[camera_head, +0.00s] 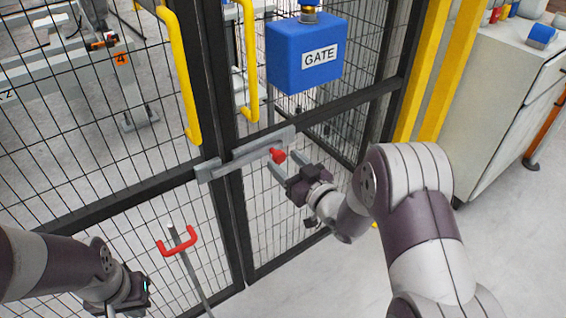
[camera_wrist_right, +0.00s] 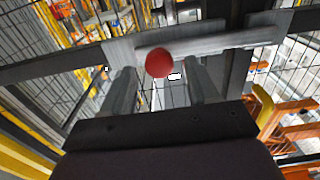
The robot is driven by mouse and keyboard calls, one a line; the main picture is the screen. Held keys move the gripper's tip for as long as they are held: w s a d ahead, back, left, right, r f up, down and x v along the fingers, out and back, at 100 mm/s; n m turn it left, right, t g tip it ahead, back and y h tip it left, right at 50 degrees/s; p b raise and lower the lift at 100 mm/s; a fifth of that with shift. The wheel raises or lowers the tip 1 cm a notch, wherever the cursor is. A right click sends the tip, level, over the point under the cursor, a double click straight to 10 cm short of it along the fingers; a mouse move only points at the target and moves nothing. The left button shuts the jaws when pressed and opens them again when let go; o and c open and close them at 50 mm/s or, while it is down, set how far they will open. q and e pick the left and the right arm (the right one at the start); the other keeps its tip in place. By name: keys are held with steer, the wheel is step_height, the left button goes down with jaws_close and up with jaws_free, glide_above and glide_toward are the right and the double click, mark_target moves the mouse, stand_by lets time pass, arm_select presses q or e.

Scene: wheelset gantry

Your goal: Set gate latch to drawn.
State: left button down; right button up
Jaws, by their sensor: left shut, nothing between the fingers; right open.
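The gate latch is a grey sliding bar (camera_head: 240,157) on a plate, lying across the meeting edges of the two mesh gate leaves. Its red knob (camera_head: 278,156) sits toward the right end of the bar in the head view. The red knob (camera_wrist_right: 159,62) also shows in the right wrist view, between and beyond my fingertips. My right gripper (camera_head: 286,163) is open, with its fingers pointing at the knob; I cannot tell whether they touch it. My left gripper (camera_head: 110,308) is shut and empty at the lower left, away from the latch, its fingertips partly out of frame.
A blue GATE box (camera_head: 305,52) hangs above the latch. Yellow handles (camera_head: 181,75) stand on the gate leaves. A red-handled rod (camera_head: 178,243) stands low in front of the mesh. A grey cabinet (camera_head: 492,100) is at right. Floor between the gate and cabinet is clear.

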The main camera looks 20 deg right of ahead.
steer(key=shift+x, duration=0.9)
jaws_close()
steer(key=w+d, duration=0.2)
steer(key=d, duration=0.4)
steer(key=shift+w+r, duration=0.1)
steer(key=shift+c, duration=1.3)
jaws_free()
steer(key=shift+o, duration=1.3)
steer(key=shift+d, duration=0.15)
